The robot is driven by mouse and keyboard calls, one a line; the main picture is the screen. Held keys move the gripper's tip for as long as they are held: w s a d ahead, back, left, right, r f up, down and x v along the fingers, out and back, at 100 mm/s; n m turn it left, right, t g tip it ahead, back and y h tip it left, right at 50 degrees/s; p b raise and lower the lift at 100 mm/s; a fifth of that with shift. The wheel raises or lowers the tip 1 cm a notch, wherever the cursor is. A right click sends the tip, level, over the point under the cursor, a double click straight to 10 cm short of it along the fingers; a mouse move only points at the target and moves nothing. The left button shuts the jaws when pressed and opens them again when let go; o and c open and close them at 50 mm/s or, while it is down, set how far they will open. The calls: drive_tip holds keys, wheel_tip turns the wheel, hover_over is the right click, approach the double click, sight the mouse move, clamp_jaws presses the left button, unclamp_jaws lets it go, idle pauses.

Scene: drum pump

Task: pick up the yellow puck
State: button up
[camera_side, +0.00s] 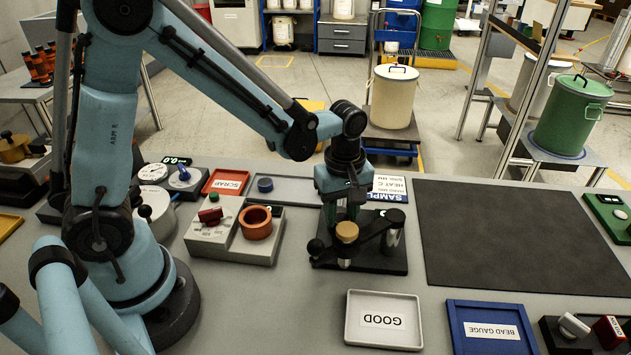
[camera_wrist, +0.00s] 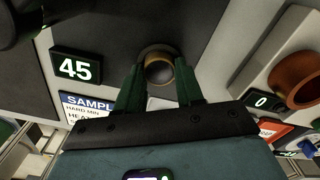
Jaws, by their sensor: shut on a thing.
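The yellow puck (camera_side: 347,232) is a small dull gold-tan round piece at the black fixture (camera_side: 385,262), right of the picture's middle. My gripper (camera_side: 343,213) points down over the fixture, its dark green fingers right at the puck. In the wrist view the puck (camera_wrist: 160,68) shows as a tan-edged ring with a dark middle between the tips of my gripper (camera_wrist: 159,80). My gripper is shut on it. I cannot tell whether the puck still touches the fixture below.
An orange ring (camera_side: 257,222) sits on a grey block left of my gripper. The white GOOD tray (camera_side: 352,340) and blue BEAD GAUGE tray (camera_side: 457,335) lie in front. A red SCRAP tray (camera_side: 226,192) is behind left. The dark mat (camera_side: 510,235) at right is bare.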

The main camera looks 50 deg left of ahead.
drive_tip(key=shift+c, duration=0.5)
drive_tip(key=shift+r, duration=0.15)
drive_tip(key=shift+r, duration=6.6)
wheel_tip(320, 180, up, 4)
drive_tip(key=r, duration=0.1)
hover_over(341, 217)
drive_tip(key=s+d, duration=0.4)
drive_tip(key=d, duration=0.6)
drive_tip(key=s+d, duration=0.4)
drive_tip(key=d, duration=0.5)
drive_tip(key=shift+w+a+f, duration=0.1)
drive_tip(key=shift+w+f, duration=0.05)
drive_tip(key=shift+f, duration=3.95)
drive_tip(key=shift+w+a+f, duration=0.1)
drive_tip(key=shift+w+f, duration=0.05)
drive_tip(key=shift+f, duration=3.9)
drive_tip(key=shift+f, duration=0.35)
